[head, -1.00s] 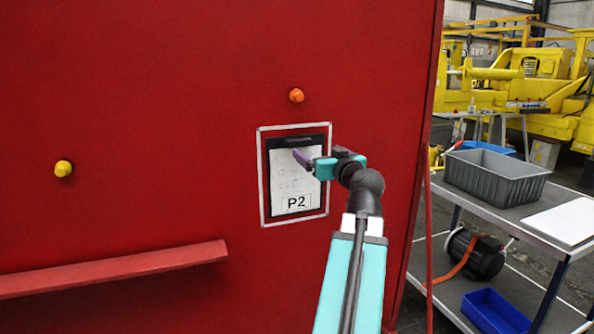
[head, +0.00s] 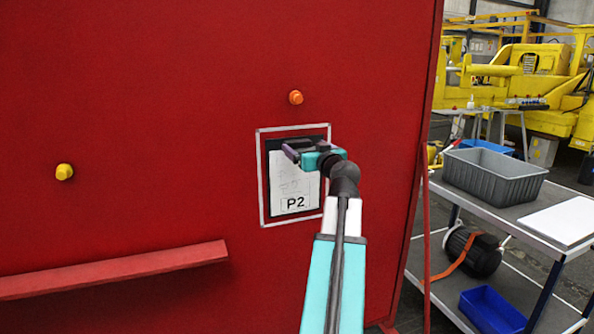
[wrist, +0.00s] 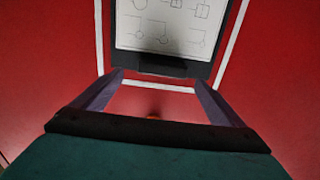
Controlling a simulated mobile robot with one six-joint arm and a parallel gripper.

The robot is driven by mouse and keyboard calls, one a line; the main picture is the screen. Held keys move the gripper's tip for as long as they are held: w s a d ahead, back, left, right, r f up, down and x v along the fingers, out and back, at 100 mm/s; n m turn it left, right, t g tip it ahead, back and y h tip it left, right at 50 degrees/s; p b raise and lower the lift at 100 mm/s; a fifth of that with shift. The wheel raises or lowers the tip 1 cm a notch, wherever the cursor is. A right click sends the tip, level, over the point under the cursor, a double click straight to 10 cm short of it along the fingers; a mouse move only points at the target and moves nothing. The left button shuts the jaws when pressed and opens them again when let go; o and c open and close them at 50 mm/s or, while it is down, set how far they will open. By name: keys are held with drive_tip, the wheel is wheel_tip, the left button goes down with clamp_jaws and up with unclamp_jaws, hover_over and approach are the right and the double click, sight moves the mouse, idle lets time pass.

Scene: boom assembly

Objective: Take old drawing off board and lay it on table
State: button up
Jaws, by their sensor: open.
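The old drawing (head: 292,185), a white sheet marked P2, is on a black clipboard-like board (head: 267,190) inside a white outline on the red wall. The drawing's line sketches show in the wrist view (wrist: 165,25), with the board's dark clip (wrist: 162,68) at the edge nearest my gripper. My gripper (head: 294,152) is at the top of the board in the head view and covers the clip there. In the wrist view my gripper (wrist: 160,82) is open, its two purple fingers spread either side of the clip. Whether they touch anything I cannot tell.
An orange knob (head: 296,97) and a yellow knob (head: 64,172) stick out of the wall, with a red ledge (head: 115,270) at lower left. At right, a table (head: 500,215) holds a grey crate (head: 494,175) and a white flat panel (head: 562,220).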

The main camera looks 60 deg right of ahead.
sight(300, 142)
drive_tip(key=shift+w+d+r+p, duration=0.15)
drive_tip(key=shift+w+d+p, duration=0.1)
drive_tip(key=shift+w+p, duration=0.15)
drive_tip(key=shift+p+x, duration=1)
drive_tip(key=shift+x, duration=1.1)
drive_tip(key=shift+c, duration=0.4)
drive_tip(key=c, duration=1.3)
drive_tip(key=shift+r+b, duration=0.1)
drive_tip(key=shift+b, duration=0.3)
